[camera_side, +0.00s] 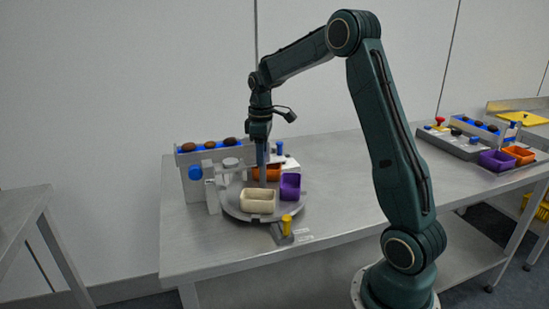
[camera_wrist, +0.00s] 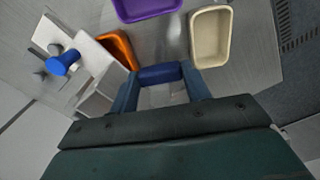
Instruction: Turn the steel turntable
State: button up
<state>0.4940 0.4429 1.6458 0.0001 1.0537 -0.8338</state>
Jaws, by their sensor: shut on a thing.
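The steel turntable (camera_side: 234,209) is a round grey disc on the bench, also in the wrist view (camera_wrist: 174,40). A cream tray (camera_side: 258,203), a purple tray (camera_side: 290,187) and an orange tray (camera_side: 266,174) sit on it. My gripper (camera_side: 262,184) points straight down among the trays, near the disc's middle. In the wrist view, a dark blue bar (camera_wrist: 160,73) spans between its fingertips, and it is shut on this bar. The bar looks like a handle on the turntable; its lower part is hidden.
A grey stand with a blue knob (camera_side: 195,172) is close on the left, with several dark dates on a blue rack (camera_side: 208,147) behind. A yellow-topped peg (camera_side: 286,224) stands at the disc's front edge.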

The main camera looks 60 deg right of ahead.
jog(key=shift+r+n, duration=0.1)
jog(key=shift+n, duration=2.5)
jog(key=o, duration=1.4)
notch_tip(320, 180, up, 14)
jog(key=shift+f, duration=0.1)
